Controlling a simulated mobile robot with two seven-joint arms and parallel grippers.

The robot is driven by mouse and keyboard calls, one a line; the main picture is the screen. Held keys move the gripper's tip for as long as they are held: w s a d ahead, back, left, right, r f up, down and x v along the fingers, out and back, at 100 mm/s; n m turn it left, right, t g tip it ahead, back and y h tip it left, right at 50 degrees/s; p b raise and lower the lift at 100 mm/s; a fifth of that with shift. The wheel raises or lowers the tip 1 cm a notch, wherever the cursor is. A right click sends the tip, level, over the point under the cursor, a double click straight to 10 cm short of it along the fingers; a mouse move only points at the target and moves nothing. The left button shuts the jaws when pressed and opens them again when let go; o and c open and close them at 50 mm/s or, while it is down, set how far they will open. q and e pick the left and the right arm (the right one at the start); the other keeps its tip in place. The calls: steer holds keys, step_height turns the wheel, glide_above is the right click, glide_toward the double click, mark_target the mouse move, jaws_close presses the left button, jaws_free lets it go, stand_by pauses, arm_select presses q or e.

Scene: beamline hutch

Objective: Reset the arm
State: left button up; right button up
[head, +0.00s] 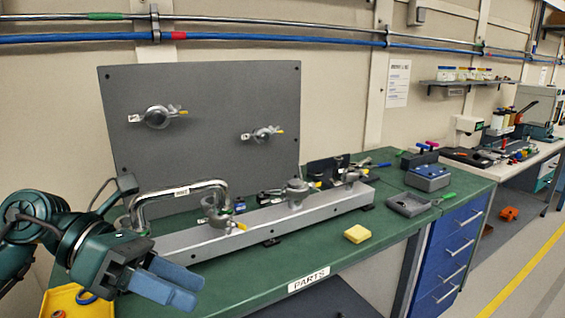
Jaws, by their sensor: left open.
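My left gripper (172,284) is at the lower left of the head view, at the end of my dark green arm. Its two blue-grey fingers point right, and it is open with nothing seen between them. It hangs by the front left part of the green bench (330,258), near the left end of a grey rail. My right gripper is not in view.
The grey rail (265,222) carries several clamp fittings, with a bent metal pipe (180,190) at its left end. A grey panel (205,95) stands behind. A yellow tray (68,300) is below my arm. A yellow sponge (357,234) lies on open bench top.

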arm_select(q)
steer(key=w+d+n+t+h, duration=0.3)
steer(key=d+n+t+h, duration=0.1)
steer(key=n+h, duration=0.6)
steer(key=w+a+f+n+t+y, duration=0.2)
steer(key=f+n+t+y, duration=0.45)
steer(key=n, duration=0.45)
steer(key=w+a+f+n+t+y, duration=0.2)
steer(key=f+n+t+y, duration=0.35)
steer(key=n+t, duration=0.4)
steer(key=s+f+n+g+y, duration=0.2)
steer(key=s+f+n+g, duration=0.1)
steer(key=f, duration=0.5)
steer(key=s+f+n+g+y, duration=0.3)
steer(key=s+f+n, duration=0.3)
steer(key=f, duration=0.2)
steer(key=s+f+n+g+y+p, duration=0.1)
steer(key=s+f+n+g+y, duration=0.1)
steer(key=f, duration=0.7)
steer(key=s+a+n+g, duration=0.1)
steer(key=s+n, duration=0.1)
steer(key=n, duration=0.1)
steer(key=shift+s+n, duration=0.35)
steer(key=shift+s, duration=0.05)
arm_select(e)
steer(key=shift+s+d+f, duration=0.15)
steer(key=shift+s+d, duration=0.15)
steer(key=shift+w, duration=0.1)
